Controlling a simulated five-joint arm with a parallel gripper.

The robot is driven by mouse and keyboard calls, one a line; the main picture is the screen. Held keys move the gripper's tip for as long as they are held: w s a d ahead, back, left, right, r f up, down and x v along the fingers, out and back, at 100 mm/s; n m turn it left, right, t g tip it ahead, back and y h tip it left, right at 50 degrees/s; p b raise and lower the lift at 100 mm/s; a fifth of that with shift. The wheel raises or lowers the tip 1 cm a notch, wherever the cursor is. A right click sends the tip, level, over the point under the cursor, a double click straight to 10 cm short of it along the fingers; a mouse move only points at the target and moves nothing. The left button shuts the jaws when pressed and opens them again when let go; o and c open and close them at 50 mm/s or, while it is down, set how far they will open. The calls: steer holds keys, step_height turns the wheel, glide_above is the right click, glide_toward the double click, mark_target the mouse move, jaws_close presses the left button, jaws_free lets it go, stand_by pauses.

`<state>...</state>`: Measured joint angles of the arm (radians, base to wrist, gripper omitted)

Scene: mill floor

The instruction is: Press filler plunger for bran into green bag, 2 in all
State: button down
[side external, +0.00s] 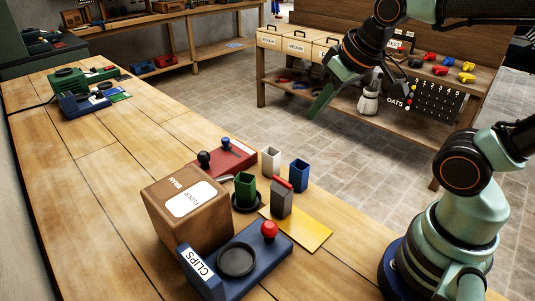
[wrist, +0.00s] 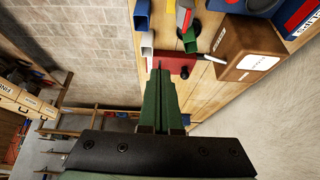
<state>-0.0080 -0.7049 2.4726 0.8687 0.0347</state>
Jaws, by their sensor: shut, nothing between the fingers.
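The green bag (side external: 244,187) stands upright and open-topped on a dark round dish, next to the brown box (side external: 174,222), which is lettered BRAN and has a white FLOUR label. In the wrist view the green bag (wrist: 190,44) sits near the brown box (wrist: 248,48). My gripper (side external: 316,108) is shut and empty, high and well apart from the bag, with its green fingers pointing down. The fingers also show in the wrist view (wrist: 160,74).
A red base (side external: 233,158) with a blue knob lies behind the box. White (side external: 271,160) and blue (side external: 299,175) containers, a grey block (side external: 281,203) with a red top and a blue CLIPS base (side external: 256,262) with a red knob stand nearby.

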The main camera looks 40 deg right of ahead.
steer(key=w+a+m+t, duration=0.1)
steer(key=w+a+m, duration=0.1)
steer(key=w, duration=0.5)
steer(key=w+a+m+t, duration=0.1)
steer(key=w+a+m, duration=0.15)
steer(key=w, duration=0.55)
steer(key=m+t+y, duration=0.1)
steer(key=m+y, duration=0.1)
steer(key=m, duration=0.1)
glide_above(202, 153)
steer(key=s, duration=0.1)
step_height(202, 153, down, 6)
steer(key=shift+f, duration=0.15)
steer(key=shift+s, duration=0.1)
steer(key=shift+d+f, duration=0.1)
steer(key=shift+f, duration=4.3)
steer(key=shift+f, duration=0.15)
steer(key=shift+d+f, duration=0.1)
steer(key=shift+f, duration=0.15)
steer(key=shift+f, duration=1)
steer(key=shift+s, duration=0.1)
steer(key=shift+r, duration=1.35)
